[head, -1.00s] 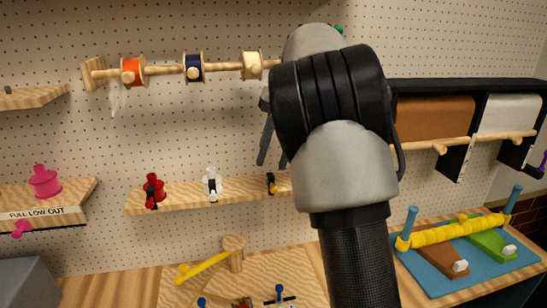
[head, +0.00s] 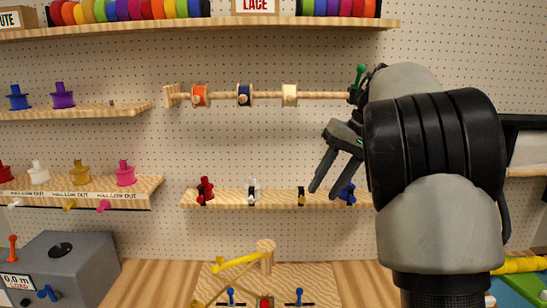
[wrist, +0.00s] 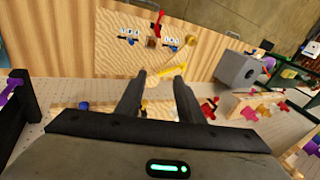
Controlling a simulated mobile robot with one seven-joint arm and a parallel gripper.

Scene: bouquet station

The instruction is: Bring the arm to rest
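My gripper (head: 325,190) hangs in the air in front of the pegboard, right of centre in the head view, pointing down and to the left. Its two dark fingers stand apart with nothing held between them. In the wrist view my gripper (wrist: 160,76) also shows separated fingers above the wooden work surface. The rest of my arm fills the right side of the head view and hides part of the wall behind it.
A rod with orange, navy and cream spools (head: 289,95) is behind and left of my gripper. A small shelf (head: 225,200) holds red, white and blue items below. The bench bears a wooden post with a yellow lever (head: 237,260). A grey box (head: 62,265) stands at left.

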